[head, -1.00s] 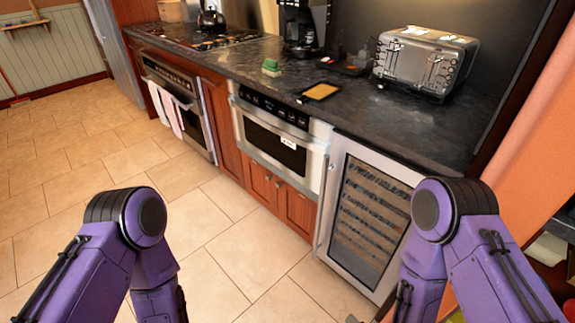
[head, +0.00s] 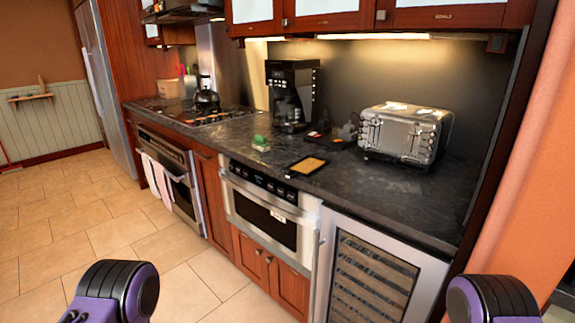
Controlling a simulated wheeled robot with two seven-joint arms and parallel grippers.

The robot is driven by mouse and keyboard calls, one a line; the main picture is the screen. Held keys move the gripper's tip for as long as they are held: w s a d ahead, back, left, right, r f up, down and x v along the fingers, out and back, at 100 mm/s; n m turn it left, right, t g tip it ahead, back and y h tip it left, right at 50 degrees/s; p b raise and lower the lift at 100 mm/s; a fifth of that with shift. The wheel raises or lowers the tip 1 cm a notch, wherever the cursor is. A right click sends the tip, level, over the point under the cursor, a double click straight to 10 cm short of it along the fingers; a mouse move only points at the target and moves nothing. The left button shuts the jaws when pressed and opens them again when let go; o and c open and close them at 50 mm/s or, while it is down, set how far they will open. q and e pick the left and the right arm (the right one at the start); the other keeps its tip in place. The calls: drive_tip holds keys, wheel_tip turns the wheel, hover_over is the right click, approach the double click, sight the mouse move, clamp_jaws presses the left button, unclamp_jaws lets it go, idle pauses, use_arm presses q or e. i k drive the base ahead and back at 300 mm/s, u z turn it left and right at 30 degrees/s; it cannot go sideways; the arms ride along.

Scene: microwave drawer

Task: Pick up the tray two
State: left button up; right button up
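A small black tray (head: 307,166) with a tan or yellow inside lies flat on the dark countertop, near its front edge above the microwave drawer. A second dark, flat, tray-like item (head: 332,143) lies behind it, between the coffee maker and the toaster, with small things on or beside it. I cannot tell which of the two is tray two. Neither of my grippers is in view. Only purple and black parts of my arms show at the bottom left and bottom right, apart from the counter.
The microwave drawer (head: 264,216) is shut below the dark countertop (head: 385,190). A green item (head: 261,144), a coffee maker (head: 290,92) and a toaster (head: 403,132) stand around the trays. A wine cooler (head: 368,272) is at the lower right. The tiled floor (head: 75,220) at left is clear.

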sight(307, 167)
drive_tip(key=u, duration=0.4)
drive_tip(key=k, duration=0.35)
drive_tip(key=u, duration=1.45)
drive_tip(key=i, duration=1.25)
drive_tip(key=z, duration=0.8)
drive_tip(key=i, duration=0.7)
drive_tip(key=z, duration=0.8)
